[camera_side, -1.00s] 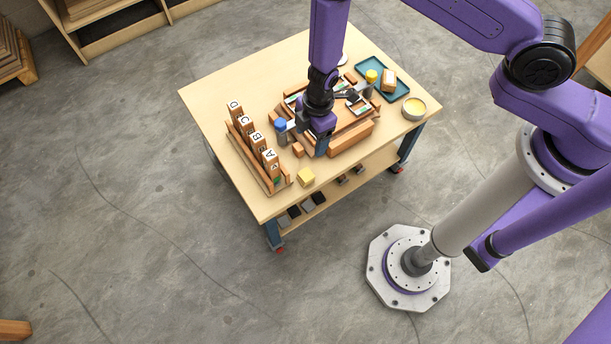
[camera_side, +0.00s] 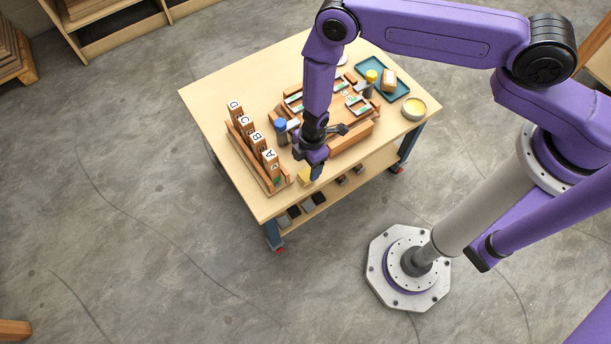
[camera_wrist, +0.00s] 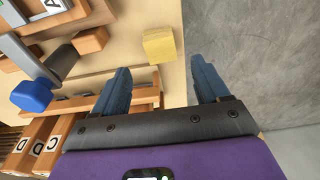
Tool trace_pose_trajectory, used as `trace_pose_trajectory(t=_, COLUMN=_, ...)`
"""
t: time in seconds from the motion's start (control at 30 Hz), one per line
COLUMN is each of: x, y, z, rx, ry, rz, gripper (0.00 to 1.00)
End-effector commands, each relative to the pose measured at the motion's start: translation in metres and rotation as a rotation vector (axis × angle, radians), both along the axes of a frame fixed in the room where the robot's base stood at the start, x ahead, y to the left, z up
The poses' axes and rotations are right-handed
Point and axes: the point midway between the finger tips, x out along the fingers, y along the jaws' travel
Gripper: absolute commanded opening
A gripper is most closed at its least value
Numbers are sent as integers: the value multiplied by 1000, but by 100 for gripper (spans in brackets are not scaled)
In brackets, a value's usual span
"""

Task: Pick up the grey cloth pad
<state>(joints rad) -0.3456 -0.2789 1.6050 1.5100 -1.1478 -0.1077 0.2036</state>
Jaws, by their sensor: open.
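I cannot make out a grey cloth pad for certain in either view. Small grey and dark pieces (camera_side: 308,204) lie on the lower shelf of the table, too small to identify. My gripper (camera_side: 314,174) is over the front edge of the table, beside a yellow block (camera_side: 303,178) that it partly hides. In the wrist view my gripper (camera_wrist: 160,66) is open, with nothing held between its blue fingers. The yellow block (camera_wrist: 159,45) shows just beyond the fingertips, in line with the gap.
A lettered wooden rack (camera_side: 258,160) stands left. A blue-capped bottle (camera_side: 281,128) is near it. A wooden form (camera_side: 350,138) fills the middle. A teal tray (camera_side: 402,92) and a round tub (camera_side: 414,108) are right. The table's far-left corner (camera_side: 205,95) is clear.

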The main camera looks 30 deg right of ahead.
Motion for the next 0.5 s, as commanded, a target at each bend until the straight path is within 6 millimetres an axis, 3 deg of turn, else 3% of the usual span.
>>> trace_pose_trajectory(t=0.5, x=-2, y=2, z=-44, rx=0, ry=1, rz=3, gripper=74)
